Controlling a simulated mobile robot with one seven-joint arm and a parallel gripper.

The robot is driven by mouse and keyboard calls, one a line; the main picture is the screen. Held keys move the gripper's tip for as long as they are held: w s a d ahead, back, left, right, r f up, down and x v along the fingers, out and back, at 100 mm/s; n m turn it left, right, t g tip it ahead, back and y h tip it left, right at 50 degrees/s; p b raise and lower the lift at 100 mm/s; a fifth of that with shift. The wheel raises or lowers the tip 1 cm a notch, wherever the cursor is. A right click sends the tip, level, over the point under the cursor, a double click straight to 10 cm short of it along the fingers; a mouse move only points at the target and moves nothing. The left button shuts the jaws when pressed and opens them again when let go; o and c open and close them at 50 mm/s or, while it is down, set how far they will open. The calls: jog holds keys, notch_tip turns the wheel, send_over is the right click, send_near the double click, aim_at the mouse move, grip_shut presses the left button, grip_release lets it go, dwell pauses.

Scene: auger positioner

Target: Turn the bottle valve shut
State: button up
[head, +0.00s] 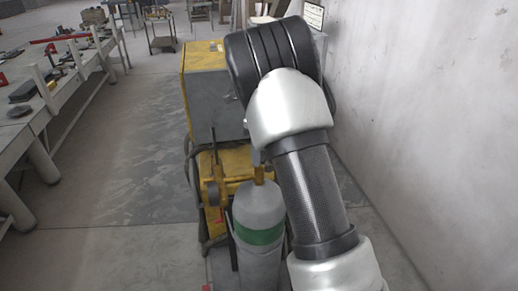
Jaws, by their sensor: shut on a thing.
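A grey gas bottle (259,215) with a green band stands upright at the bottom centre of the head view. The brass-coloured bottle valve (259,176) is on its top, partly hidden. My arm reaches up from the lower right and bends over above the bottle, covering much of the area beside the valve. Only a small grey part of my gripper (257,156) shows at the arm's left edge, right at the valve. It is shut on the valve; the fingertips themselves are mostly hidden.
A yellow and grey welding machine (214,100) with cables stands directly behind the bottle. A long workbench (50,95) with tools runs along the left, and a small cart (160,33) stands farther back. A pale wall (430,100) closes the right side. Floor is clear between bench and machine.

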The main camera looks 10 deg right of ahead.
jog(key=shift+m, duration=1.5)
jog(key=o, duration=1)
jog(key=shift+r, duration=0.1)
notch_tip(320, 180, up, 17)
jog(key=shift+r, duration=0.15)
